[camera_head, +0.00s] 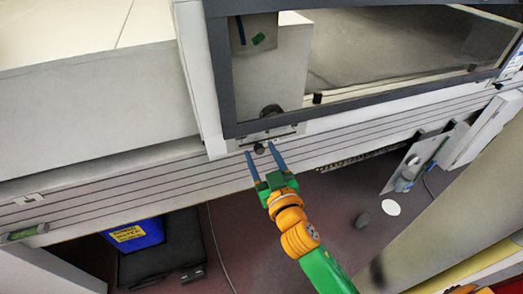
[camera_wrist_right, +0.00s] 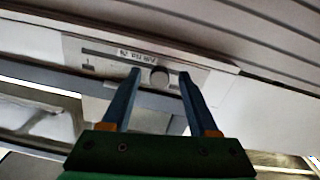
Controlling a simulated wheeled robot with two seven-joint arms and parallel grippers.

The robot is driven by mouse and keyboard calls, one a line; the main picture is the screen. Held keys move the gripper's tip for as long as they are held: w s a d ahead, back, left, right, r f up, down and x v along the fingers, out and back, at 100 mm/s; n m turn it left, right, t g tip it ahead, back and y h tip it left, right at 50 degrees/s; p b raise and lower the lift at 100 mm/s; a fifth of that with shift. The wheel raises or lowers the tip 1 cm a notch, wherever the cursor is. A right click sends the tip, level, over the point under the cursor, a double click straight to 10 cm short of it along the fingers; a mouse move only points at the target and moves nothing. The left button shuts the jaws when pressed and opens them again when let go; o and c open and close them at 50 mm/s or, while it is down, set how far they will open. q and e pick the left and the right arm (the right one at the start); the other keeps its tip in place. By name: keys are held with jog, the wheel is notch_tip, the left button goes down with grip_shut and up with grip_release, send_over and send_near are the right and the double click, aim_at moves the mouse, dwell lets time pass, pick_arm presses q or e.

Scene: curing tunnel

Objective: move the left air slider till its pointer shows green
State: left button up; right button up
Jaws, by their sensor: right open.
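The air slider's plate (camera_wrist_right: 100,52) is pale, with a slot and a small, upside-down label partly legible as "AIR". Its round dark knob (camera_wrist_right: 159,77) sits at the slot; in the head view the knob (camera_head: 259,148) shows below the window frame. My right gripper (camera_head: 261,150) is open, with its blue fingertips on either side of the knob. In the wrist view the right gripper (camera_wrist_right: 160,76) shows gaps between knob and fingers. I cannot make out a pointer or its reading. My left gripper is out of view.
A dark-framed window (camera_head: 225,80) is above the slider. Behind it a grey block bears blue and green marks (camera_head: 258,39). A grooved rail (camera_head: 110,185) runs along the front. A blue bin (camera_head: 135,236) stands below left. A grey panel (camera_head: 415,160) hangs at right.

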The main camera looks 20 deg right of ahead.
jog(key=shift+w, duration=0.35)
jog(key=shift+s, duration=0.1)
jog(key=shift+c, duration=0.3)
grip_shut()
dwell(0.8)
